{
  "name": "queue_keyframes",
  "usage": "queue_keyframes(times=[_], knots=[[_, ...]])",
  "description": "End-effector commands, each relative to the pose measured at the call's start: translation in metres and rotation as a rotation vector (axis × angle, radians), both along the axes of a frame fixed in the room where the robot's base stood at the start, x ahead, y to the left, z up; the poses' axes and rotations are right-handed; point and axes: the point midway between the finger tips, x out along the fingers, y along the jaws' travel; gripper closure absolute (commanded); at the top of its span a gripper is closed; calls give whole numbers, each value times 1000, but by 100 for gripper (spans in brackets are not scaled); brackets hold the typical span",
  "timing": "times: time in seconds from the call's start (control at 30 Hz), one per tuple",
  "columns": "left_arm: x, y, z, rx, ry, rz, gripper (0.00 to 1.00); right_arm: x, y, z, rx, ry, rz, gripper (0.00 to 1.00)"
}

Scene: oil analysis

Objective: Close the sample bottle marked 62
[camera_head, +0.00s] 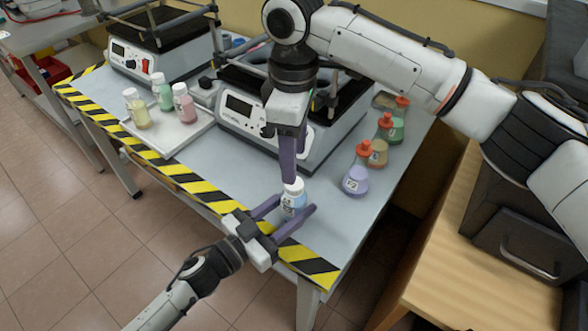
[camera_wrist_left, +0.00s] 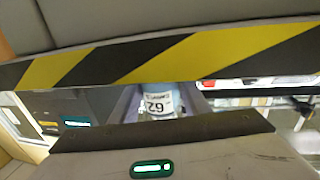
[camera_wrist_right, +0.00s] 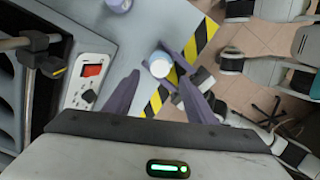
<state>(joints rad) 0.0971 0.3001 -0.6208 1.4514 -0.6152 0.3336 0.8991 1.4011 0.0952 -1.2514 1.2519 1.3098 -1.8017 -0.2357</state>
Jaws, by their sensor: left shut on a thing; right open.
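The sample bottle marked 62 (camera_head: 292,203) stands upright near the yellow-black front edge of the table, light blue with a white cap (camera_head: 294,185) on top. Its label (camera_wrist_left: 158,103) shows upside down in the left wrist view. My left gripper (camera_head: 287,207) is shut on the bottle's body from the front, one finger on each side. My right gripper (camera_head: 289,180) points down just above the cap, open. In the right wrist view the cap (camera_wrist_right: 160,63) lies between its spread finger tips. I cannot tell how tightly the cap sits.
Flasks with orange caps, the purple one (camera_head: 356,178) nearest, stand at the right. A white tray (camera_head: 183,138) holds several capped bottles at the left. A wooden cabinet (camera_head: 480,270) stands at the right.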

Motion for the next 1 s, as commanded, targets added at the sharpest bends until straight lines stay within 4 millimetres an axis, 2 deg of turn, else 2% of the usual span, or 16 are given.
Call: queue_keyframes(times=[0.1, 0.3, 0.67, 0.7, 0.83, 1.0], knots=[[0, 0, -1, 1, 1, 0, 100, 0, 1, 25, 1, -2, 0, 49], [0, 0, -1, 1, 1, 0, 100, 0, 0, 50, 0, 0, -1, 49], [0, 0, 0, 1, 1, 0, 100, 0, 0, 56, -1, 1, 0, 49], [0, 0, 0, 1, 1, 0, 56, 0, 0, 56, -1, 1, 0, 49], [0, 0, 0, 1, 1, 0, 36, 0, 0, 56, -1, 1, 0, 49], [0, 0, 0, 0, 0, 0, 36, 0, 0, 56, -1, 1, 0, 49]])
